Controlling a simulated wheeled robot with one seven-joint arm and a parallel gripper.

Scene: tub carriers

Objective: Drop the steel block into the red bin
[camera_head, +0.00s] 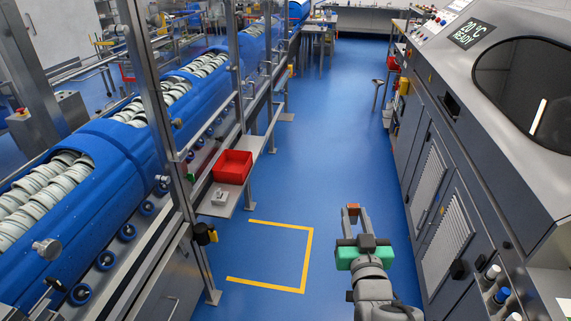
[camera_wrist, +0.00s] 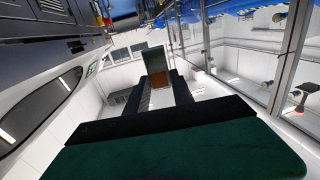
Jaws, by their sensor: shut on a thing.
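The red bin (camera_head: 232,166) is an open-topped box on a narrow grey shelf, left of centre in the head view. My gripper (camera_head: 353,214) is to the right of the bin and nearer the camera, raised over the blue floor. It is shut on a small block, which I take to be the steel block (camera_head: 353,208). The block looks brown in the head view. In the wrist view the steel block (camera_wrist: 154,62) shows a grey-green face and a brown part between my dark fingers (camera_wrist: 158,90). The inside bottom of the bin is partly hidden by its walls.
A small grey-white object (camera_head: 219,197) sits on the shelf (camera_head: 226,208) in front of the bin. A metal post (camera_head: 157,100) and rails stand left of the shelf. A grey machine (camera_head: 480,170) lines the right side. The blue floor (camera_head: 325,120) between is clear, with a yellow marking (camera_head: 308,260).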

